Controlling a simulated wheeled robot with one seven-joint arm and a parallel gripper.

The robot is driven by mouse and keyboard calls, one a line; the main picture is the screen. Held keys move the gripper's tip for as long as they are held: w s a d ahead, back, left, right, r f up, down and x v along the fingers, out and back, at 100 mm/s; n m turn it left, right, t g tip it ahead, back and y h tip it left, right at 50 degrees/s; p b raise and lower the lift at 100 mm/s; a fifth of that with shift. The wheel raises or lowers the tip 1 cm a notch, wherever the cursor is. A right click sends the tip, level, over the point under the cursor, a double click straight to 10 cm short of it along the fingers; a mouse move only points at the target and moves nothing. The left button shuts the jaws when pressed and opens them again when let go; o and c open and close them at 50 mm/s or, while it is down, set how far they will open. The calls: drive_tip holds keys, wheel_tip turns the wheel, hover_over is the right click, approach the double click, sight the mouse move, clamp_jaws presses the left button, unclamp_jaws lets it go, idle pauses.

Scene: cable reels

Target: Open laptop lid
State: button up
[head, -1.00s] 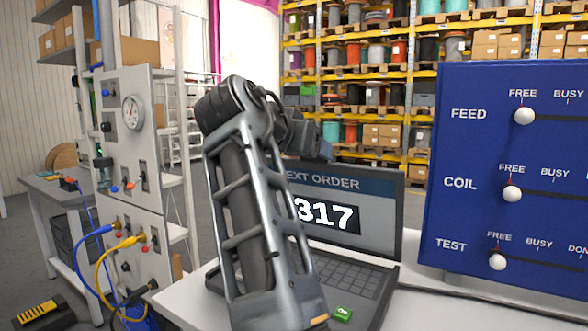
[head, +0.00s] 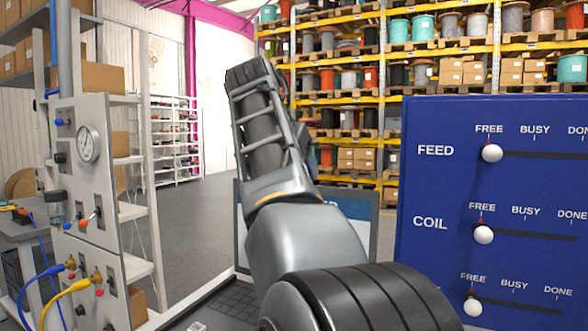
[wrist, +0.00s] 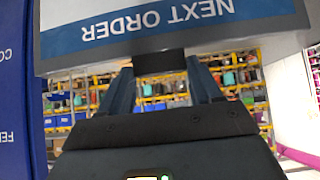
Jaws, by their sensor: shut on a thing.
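The laptop stands open on a light worktop in the head view, its lid (head: 357,222) raised and its dark keyboard (head: 235,303) low in the picture. My arm covers most of the screen. In the wrist view the lid (wrist: 215,38) fills the top, with "NEXT ORDER" upside down on a blue band. In the head view the gripper is hidden behind my arm.
A blue FEED/COIL/TEST board (head: 418,255) stands close on the right, with white slider knobs. A white panel (head: 100,195) with a gauge and blue and yellow cables stands on the left. Tall reel shelves (head: 350,98) are far behind, beyond open floor.

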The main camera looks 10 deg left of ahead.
drive_tip(key=shift+r, duration=0.45)
drive_tip(key=o, duration=1.2)
drive_tip(key=shift+c, duration=0.2)
drive_tip(key=o, duration=0.4)
drive_tip(key=shift+f, duration=0.25)
drive_tip(key=shift+c, duration=0.2)
drive_tip(key=v, duration=0.8)
drive_tip(key=shift+f, duration=0.1)
